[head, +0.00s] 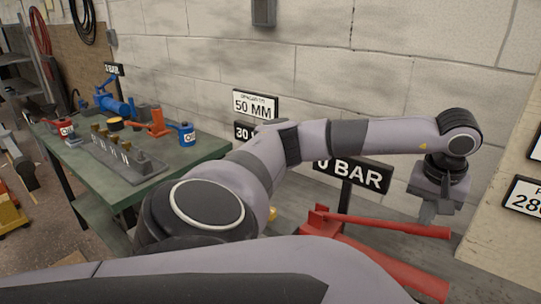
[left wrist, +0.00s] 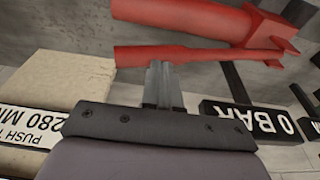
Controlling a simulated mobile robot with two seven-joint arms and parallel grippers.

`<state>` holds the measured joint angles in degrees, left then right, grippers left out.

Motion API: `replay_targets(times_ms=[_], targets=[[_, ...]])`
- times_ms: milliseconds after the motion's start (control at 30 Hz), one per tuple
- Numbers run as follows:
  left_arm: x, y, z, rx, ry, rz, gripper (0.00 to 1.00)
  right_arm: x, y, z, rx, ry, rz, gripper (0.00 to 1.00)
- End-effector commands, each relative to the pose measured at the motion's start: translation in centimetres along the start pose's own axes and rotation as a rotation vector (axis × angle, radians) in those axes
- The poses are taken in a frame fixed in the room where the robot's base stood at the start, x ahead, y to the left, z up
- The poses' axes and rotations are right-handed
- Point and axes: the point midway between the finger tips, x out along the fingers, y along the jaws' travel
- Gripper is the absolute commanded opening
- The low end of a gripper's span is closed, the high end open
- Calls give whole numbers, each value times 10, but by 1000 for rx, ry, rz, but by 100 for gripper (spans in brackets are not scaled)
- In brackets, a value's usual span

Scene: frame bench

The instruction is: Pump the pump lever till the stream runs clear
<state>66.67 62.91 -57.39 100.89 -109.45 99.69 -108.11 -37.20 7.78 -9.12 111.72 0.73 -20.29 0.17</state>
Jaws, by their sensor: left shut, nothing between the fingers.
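A red pump lever (head: 385,225), a long thin bar, runs from a red bracket towards the right in the head view. A thicker red bar (head: 400,270) lies below it; the two spread apart to the right. My left gripper (head: 427,215) points down just above the lever's free end, shut and empty. In the left wrist view its closed fingers (left wrist: 161,68) end close to the thin lever (left wrist: 195,56), with the thick bar (left wrist: 180,20) beyond. I cannot tell whether they touch. A black sign (head: 350,173) reads "0 BAR". No stream shows. My right gripper is out of view.
A green bench (head: 195,158) at left holds a blue pump (head: 118,103), oil cans and a grey socket rack. A block wall stands behind. A beige block (left wrist: 75,80) with a "280 MM" label is beside the lever's free end.

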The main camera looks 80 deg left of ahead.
Motion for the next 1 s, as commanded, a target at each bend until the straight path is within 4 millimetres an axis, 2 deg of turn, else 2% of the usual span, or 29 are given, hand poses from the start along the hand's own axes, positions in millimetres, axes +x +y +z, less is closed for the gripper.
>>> replay_targets(times_ms=[100,333,667,867,1000], targets=[[19,0,4,1,-3,-3,0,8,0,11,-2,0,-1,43],[44,0,9,0,-3,-5,0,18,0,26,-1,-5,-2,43],[80,-1,16,-1,-3,-7,0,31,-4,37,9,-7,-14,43],[70,-1,14,-2,-1,-7,0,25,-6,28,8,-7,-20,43],[52,0,10,-2,-1,-6,0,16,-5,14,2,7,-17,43]])
